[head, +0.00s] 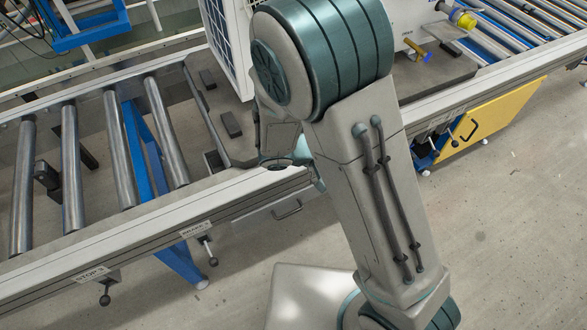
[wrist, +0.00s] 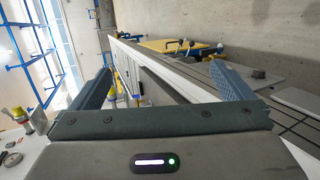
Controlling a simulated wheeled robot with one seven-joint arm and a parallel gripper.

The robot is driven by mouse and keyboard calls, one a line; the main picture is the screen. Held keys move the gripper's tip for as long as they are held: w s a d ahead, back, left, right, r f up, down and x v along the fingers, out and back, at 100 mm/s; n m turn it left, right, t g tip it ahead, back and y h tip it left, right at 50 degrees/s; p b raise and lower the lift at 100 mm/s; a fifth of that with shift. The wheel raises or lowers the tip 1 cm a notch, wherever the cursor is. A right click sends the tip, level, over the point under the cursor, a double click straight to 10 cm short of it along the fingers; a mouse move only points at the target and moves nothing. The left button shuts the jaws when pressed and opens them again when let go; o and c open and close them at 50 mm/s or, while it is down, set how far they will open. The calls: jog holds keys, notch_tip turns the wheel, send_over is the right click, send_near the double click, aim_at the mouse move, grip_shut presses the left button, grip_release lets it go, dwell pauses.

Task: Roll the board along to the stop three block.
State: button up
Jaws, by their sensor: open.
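The board (head: 228,140) is a dark grey plate on the conveyor, left of and behind my arm in the head view. It carries a white louvred housing (head: 228,40). A dark plate also shows right of my arm, and I cannot tell if it is the same board. A dark block (head: 47,177) stands between the left rollers, behind the rail label reading STOP 3 (head: 93,273); it may be the stop three block. My gripper (wrist: 165,85) shows in the wrist view with its two blue-grey fingers apart and nothing clearly held. In the head view my arm hides it.
Bare steel rollers (head: 118,155) lie left of the board. The front rail (head: 130,232) carries a BRAKE 3 label (head: 196,229) and hanging levers (head: 208,252). A yellow panel (head: 492,120) stands under the right conveyor. The floor (head: 500,230) at front right is clear.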

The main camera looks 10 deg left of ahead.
jog(key=w+a+f+n+t+y+b, duration=0.35)
jog(key=a+f+n+t, duration=0.35)
jog(key=a+f+t, duration=0.65)
jog(key=w+d, duration=0.1)
jog(key=w, duration=0.3)
jog(key=w+d+r+g, duration=0.1)
jog(key=w+d, duration=0.1)
jog(key=w, duration=0.2)
jog(key=w+d+r+g, duration=0.1)
jog(key=w, duration=0.2)
jog(key=shift+w+d+g+y, duration=0.25)
jog(key=shift+w+d+y, duration=0.1)
jog(key=shift+w+d, duration=0.05)
